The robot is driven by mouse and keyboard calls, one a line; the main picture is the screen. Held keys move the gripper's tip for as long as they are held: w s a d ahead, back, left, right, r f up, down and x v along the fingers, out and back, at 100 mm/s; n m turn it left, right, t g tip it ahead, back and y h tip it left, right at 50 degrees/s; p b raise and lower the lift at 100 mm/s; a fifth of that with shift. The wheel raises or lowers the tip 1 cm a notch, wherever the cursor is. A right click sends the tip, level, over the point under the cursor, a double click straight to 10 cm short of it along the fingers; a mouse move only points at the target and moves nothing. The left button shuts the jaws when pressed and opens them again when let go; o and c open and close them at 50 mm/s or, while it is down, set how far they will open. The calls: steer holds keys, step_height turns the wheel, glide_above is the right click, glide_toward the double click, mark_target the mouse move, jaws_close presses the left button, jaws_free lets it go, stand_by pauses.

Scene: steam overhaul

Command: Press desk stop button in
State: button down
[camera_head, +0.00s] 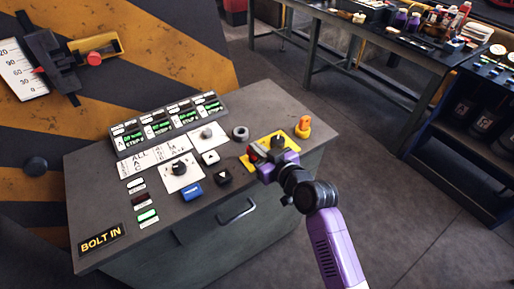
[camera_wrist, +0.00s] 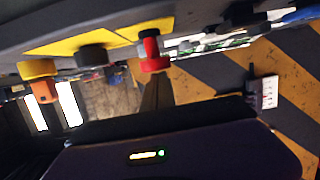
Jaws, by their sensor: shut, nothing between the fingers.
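The red stop button (camera_head: 253,153) sits on a yellow plate (camera_head: 250,163) on the grey desk, beside a black knob (camera_head: 278,142). In the wrist view the red button (camera_wrist: 153,62) stands out from the plate on a short stem. My gripper (camera_head: 263,168) is right over this plate and partly covers it in the head view. In the wrist view its dark fingers (camera_wrist: 155,88) are together and empty, with their tips close to the red button; I cannot tell whether they touch it.
An orange and yellow knob (camera_head: 303,126) stands on the desk's right corner. Left of the plate are a grey ring (camera_head: 240,132), a black button (camera_head: 223,174), a blue switch (camera_head: 192,191) and a labelled panel (camera_head: 170,120). A workbench (camera_head: 345,40) stands behind; floor lies between.

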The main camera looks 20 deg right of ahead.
step_height(320, 180, down, 2)
steer(key=b, duration=0.2)
steer(key=shift+f+b, duration=0.25)
steer(key=shift+b, duration=0.1)
steer(key=shift+s+f, duration=0.1)
steer(key=shift+f, duration=0.2)
steer(key=s+d+r, duration=0.2)
steer(key=s+r, duration=0.6)
steer(key=s, duration=0.1)
steer(key=shift+d+r+p, duration=0.2)
steer(key=shift+d+p, duration=0.05)
steer(key=shift+p, duration=0.2)
